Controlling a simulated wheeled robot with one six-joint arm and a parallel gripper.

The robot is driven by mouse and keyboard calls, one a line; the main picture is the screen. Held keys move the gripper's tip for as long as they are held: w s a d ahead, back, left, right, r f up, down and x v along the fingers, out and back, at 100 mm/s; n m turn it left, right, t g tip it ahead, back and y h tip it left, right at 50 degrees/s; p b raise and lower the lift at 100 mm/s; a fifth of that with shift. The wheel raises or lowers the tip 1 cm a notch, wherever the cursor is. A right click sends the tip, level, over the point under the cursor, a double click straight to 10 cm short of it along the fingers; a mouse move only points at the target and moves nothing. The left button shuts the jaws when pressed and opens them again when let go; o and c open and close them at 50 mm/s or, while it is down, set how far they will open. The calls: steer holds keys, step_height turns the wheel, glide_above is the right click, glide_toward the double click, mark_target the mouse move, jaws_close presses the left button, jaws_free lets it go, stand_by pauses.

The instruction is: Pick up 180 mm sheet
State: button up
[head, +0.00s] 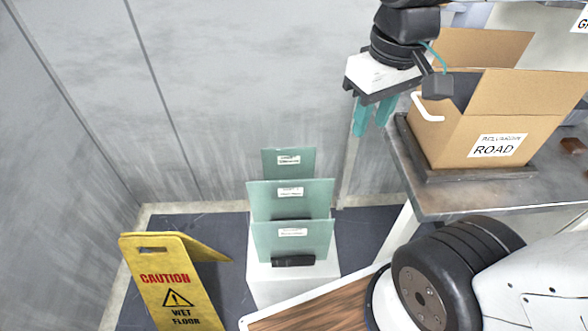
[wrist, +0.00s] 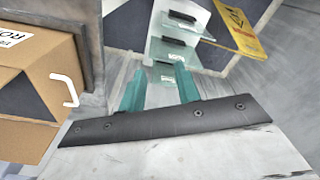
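Three pale green sheets with white labels stand upright, one behind another, on a white stand (head: 283,289): a front sheet (head: 270,245), a wider middle sheet (head: 262,206) and a smaller back sheet (head: 277,171). The labels are too small to read, so I cannot tell which is the 180 mm sheet. The sheets also show in the wrist view, the middle one (wrist: 168,47) beyond the fingers. My gripper (head: 372,128) is above and to the right of the sheets. Its teal fingers, also in the wrist view (wrist: 160,80), are apart with nothing between them.
A cardboard box (head: 450,143) marked ROAD sits in a dark tray on a grey table (head: 455,198) at right, close to my gripper. A yellow wet floor sign (head: 165,275) stands left of the stand. A grey wall (head: 230,80) is behind the sheets.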

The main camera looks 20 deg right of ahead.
steer(key=w+f+n, duration=0.4)
steer(key=w, duration=0.9)
steer(key=n+g, duration=0.1)
steer(key=n, duration=0.7)
glide_above(288, 149)
step_height(288, 149, down, 23)
steer(key=f, duration=0.9)
steer(key=shift+w+d, duration=0.15)
steer(key=shift+w, duration=0.1)
steer(key=shift+c, duration=0.3)
jaws_close()
steer(key=shift+r, duration=0.15)
